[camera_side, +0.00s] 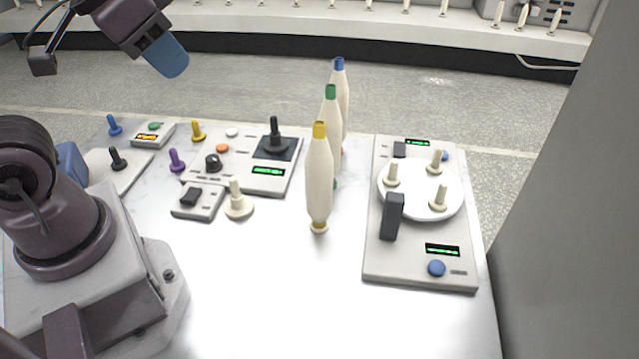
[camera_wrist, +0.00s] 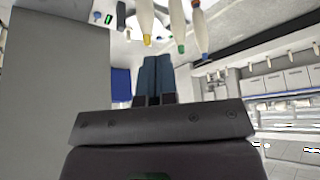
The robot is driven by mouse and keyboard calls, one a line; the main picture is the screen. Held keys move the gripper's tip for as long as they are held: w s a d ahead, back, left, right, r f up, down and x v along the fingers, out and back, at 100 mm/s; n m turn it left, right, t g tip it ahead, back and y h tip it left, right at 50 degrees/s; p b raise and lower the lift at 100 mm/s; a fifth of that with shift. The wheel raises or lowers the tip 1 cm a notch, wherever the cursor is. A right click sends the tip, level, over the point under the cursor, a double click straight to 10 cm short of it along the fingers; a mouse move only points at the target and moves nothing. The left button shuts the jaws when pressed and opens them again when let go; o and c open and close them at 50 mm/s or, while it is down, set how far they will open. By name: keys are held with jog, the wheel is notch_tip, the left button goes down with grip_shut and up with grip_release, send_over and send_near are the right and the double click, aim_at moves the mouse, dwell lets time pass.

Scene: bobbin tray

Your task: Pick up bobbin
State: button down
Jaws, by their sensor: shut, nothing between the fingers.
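Three tall cream bobbins stand in a row on the white table in the side view: a yellow-topped bobbin (camera_side: 319,185) in front, a green-topped bobbin (camera_side: 331,112) behind it, and a blue-topped bobbin (camera_side: 343,93) farthest back. My gripper (camera_side: 170,58) is high at the upper left, apart from the bobbins, with its blue fingers pointing down and right. In the wrist view my gripper (camera_wrist: 155,62) has its two blue fingers together and empty. Several bobbins hang into the top of that view, including one with a yellow tip (camera_wrist: 146,22) and one with a green tip (camera_wrist: 178,25).
A grey panel with a white turntable (camera_side: 450,207) and cream pegs stands right of the bobbins. Control panels with a black joystick (camera_side: 274,140) and coloured knobs lie to the left. A cream peg (camera_side: 237,205) stands nearby. The table's front middle is clear.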

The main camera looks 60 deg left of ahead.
jog(key=c, duration=1.8)
grip_release()
jog(key=shift+c, duration=0.2)
jog(key=o, duration=1.5)
jog(key=shift+c, duration=0.2)
